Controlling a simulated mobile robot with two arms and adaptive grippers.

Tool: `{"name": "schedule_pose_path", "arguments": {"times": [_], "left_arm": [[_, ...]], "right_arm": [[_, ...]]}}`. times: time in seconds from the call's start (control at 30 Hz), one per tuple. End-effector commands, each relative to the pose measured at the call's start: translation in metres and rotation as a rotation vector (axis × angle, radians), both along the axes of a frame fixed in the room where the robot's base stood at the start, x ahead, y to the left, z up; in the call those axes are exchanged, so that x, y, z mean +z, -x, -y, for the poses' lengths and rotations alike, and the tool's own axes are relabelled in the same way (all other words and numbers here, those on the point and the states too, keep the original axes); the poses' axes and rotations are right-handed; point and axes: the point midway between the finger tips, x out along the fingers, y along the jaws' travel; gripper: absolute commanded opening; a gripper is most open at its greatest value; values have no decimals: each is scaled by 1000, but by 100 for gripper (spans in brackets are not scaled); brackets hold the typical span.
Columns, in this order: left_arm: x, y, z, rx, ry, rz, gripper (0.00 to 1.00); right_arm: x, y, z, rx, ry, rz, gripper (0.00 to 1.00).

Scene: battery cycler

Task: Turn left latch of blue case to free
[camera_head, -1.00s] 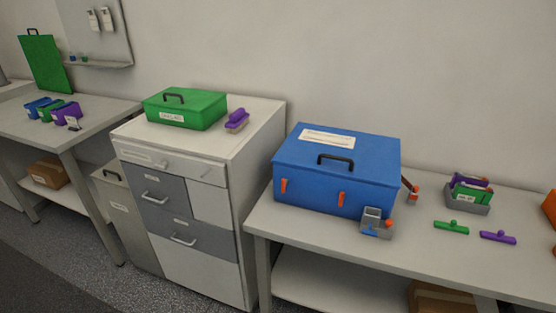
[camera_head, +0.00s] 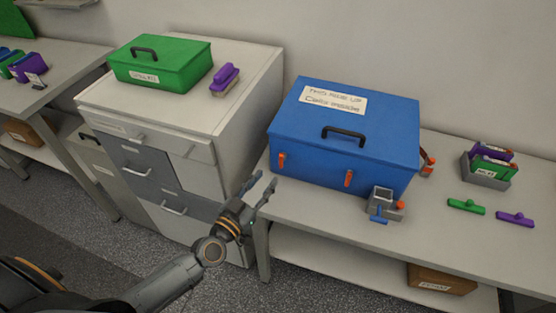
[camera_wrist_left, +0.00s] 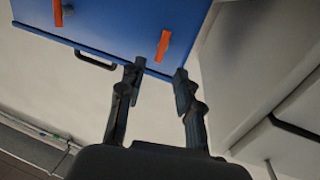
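The blue case (camera_head: 330,155) stands shut on the right table, with a black handle and a white label on its lid. Its left latch (camera_head: 282,162) is an orange bar, roughly vertical on the front face; in the left wrist view the left latch (camera_wrist_left: 163,46) is the orange bar nearer the fingers. The right latch (camera_head: 348,178) is also orange and upright. My left gripper (camera_head: 264,184) is open and empty, just in front of and below the left latch, apart from it. Its two fingers (camera_wrist_left: 160,84) show spread in the left wrist view. My right gripper is not in view.
A grey device (camera_head: 384,203) with orange and blue parts stands at the case's front right corner. The white drawer cabinet (camera_head: 240,125) is close on the left, carrying a green case (camera_head: 160,62) and a purple-topped brush (camera_head: 225,79). Green (camera_head: 466,206) and purple (camera_head: 516,218) pieces lie farther right.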

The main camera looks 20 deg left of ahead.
Motion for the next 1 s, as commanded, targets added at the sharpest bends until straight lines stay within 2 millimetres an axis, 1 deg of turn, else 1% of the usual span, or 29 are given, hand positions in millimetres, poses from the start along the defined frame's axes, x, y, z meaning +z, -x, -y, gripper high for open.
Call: {"name": "schedule_pose_path", "arguments": {"times": [0.03,0.2,0.3,0.4,0.57,0.8,0.87,0.9,0.97,1.0], "left_arm": [[2,-13,3,2,1,4,34],[1,-45,11,1,1,2,34],[0,-60,14,0,-1,1,34],[0,-69,16,0,0,0,34],[0,-76,18,0,0,0,34],[0,-76,18,0,0,-1,34],[0,-76,18,0,0,0,24],[0,-76,18,0,0,0,16],[0,-76,18,0,0,-1,4],[0,-76,18,0,0,-1,0]], "right_arm": [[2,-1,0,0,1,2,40],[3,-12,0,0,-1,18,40],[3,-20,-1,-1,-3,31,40],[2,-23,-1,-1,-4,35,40],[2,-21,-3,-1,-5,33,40],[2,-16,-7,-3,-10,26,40],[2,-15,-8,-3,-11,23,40],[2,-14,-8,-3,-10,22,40],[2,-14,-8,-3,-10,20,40],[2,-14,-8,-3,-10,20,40]]}}
